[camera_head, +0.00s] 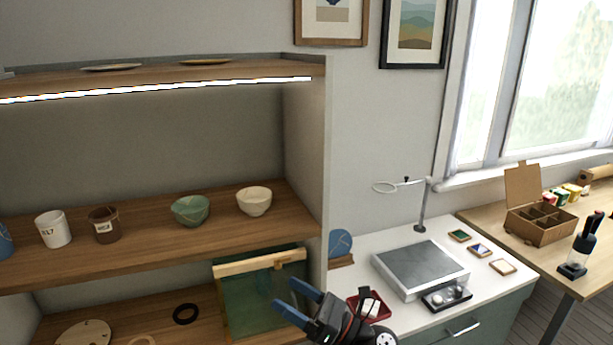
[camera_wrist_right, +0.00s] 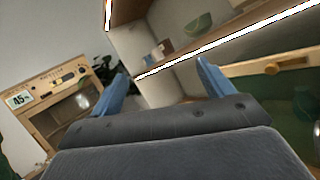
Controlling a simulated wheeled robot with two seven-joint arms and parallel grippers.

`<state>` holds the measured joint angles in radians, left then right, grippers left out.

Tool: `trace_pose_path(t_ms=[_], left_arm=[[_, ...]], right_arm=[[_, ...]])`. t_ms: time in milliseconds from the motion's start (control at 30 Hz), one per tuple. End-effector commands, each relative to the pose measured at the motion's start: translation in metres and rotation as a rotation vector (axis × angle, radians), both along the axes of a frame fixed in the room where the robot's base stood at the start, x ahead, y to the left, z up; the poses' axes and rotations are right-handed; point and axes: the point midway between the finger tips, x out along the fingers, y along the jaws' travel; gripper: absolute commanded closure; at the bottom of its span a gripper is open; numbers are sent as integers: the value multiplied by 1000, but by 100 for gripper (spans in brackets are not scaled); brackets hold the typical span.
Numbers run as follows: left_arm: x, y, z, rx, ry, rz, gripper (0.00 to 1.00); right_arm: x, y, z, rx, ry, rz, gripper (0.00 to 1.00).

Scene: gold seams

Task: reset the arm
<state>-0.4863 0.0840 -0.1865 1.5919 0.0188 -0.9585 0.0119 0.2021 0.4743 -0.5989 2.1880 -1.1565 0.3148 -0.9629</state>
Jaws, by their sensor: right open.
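My right gripper (camera_head: 297,301) is at the bottom middle of the head view, in front of the lower right part of the shelf unit. Its two blue fingers are spread, with nothing between them. The right wrist view also shows the open fingers (camera_wrist_right: 160,88), with the shelf and a wooden cabinet beyond them. My left gripper is not in the head view.
The shelf (camera_head: 150,236) holds a white cup (camera_head: 53,229), a brown cup (camera_head: 104,225), a green bowl (camera_head: 190,211) and a cream bowl (camera_head: 254,201). A green-panelled wooden frame (camera_head: 262,300) stands below, close to the gripper. A white counter (camera_head: 360,246) is at right.

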Motion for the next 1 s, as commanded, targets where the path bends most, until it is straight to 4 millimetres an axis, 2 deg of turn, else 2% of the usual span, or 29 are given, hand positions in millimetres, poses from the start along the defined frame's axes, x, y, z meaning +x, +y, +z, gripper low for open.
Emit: trace_pose_path(t_ms=[133,267,367,533,667,800,900,1000], left_arm=[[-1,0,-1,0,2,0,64],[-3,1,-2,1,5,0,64],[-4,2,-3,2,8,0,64],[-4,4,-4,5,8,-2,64],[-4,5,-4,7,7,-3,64],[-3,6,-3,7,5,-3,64],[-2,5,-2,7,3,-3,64],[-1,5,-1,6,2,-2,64]], right_arm=[[14,-37,3,292,301,-126,20],[25,-78,-12,547,570,-238,20],[29,-111,-36,740,776,-327,20],[17,-163,-94,1064,1117,-487,20],[-10,-196,-149,1304,1367,-627,20],[-56,-221,-208,1553,1618,-800,20],[-95,-231,-243,1706,1768,-929,20],[-127,-237,-265,1812,1870,-1032,20]])
